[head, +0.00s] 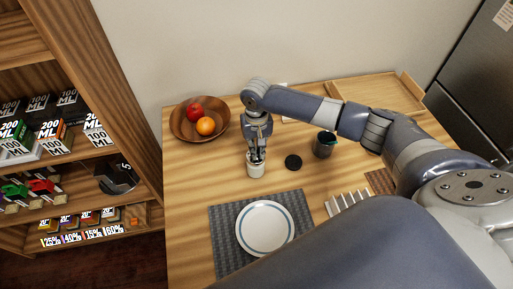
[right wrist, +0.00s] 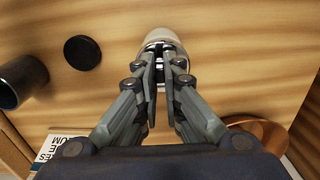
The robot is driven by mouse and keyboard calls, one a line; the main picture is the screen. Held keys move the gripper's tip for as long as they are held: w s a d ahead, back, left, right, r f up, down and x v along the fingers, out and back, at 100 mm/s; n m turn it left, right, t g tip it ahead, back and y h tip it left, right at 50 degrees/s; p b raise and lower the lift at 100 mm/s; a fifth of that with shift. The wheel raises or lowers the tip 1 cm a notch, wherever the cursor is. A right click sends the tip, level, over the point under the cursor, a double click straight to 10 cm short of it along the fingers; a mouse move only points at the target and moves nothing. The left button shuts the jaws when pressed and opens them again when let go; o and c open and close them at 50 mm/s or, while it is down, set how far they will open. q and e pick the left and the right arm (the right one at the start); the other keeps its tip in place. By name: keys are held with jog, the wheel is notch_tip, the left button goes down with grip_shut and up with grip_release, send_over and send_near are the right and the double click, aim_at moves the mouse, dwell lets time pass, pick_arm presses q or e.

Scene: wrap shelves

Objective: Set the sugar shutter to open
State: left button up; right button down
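The sugar container (head: 255,170) is a small white pot with a metallic top, upright on the wooden table. My right gripper (head: 257,156) points down at its top, fingertips at or touching the lid. In the right wrist view the white pot (right wrist: 158,34) is just beyond the fingertips (right wrist: 164,65). The fingers are close together with a narrow gap. The shutter is mostly hidden by them, so I cannot tell its position or whether it is gripped. My left gripper is not in view.
A black round lid (head: 293,162) and a dark cup (head: 324,146) stand right of the pot. A wooden fruit bowl (head: 179,128) is behind left. A plate (head: 265,228) on a grey mat (head: 227,262) lies in front. A shelf unit (head: 130,115) stands left.

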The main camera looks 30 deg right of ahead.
jog(key=shift+w+a+r+p, duration=0.1)
jog(key=shift+a+r+p, duration=0.05)
jog(key=shift+a+p, duration=0.45)
jog(key=shift+w+a, duration=0.2)
jog(key=shift+a, duration=0.3)
jog(key=c, duration=1.7)
grip_release()
jog(key=shift+r, duration=0.15)
notch_tip(320, 180, up, 11)
jog(key=shift+r, duration=0.2)
